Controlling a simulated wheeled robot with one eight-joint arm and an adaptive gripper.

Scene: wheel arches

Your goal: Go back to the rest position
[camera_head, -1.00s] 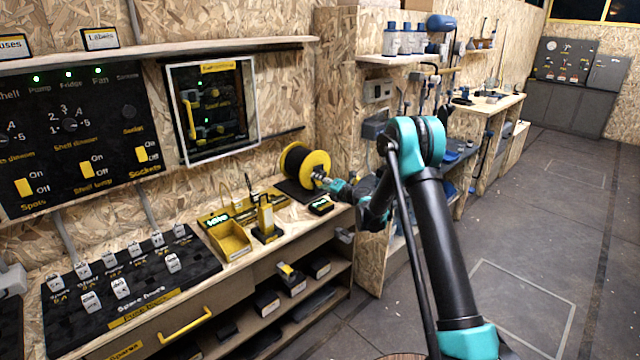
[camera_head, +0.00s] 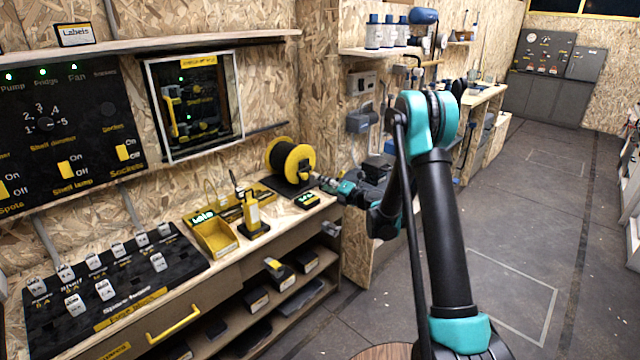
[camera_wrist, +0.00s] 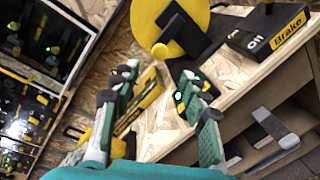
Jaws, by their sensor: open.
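My gripper (camera_head: 322,181) is at the bench's right end, just right of the black cable spool with yellow flanges (camera_head: 292,160). In the wrist view my gripper (camera_wrist: 160,80) has its two green-padded fingers spread apart with nothing between them. The spool's yellow flange (camera_wrist: 185,28) shows beyond the fingertips, apart from them. My arm is bent, with the forearm reaching left towards the bench. No marker of a rest position is visible.
The bench holds a Brake box (camera_wrist: 272,32), a yellow bin (camera_head: 215,238) and a fuse board (camera_head: 110,285). A glass-fronted cabinet (camera_head: 192,105) hangs above. A shelf (camera_head: 385,51) with bottles is behind my arm. The floor at right (camera_head: 520,225) is clear.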

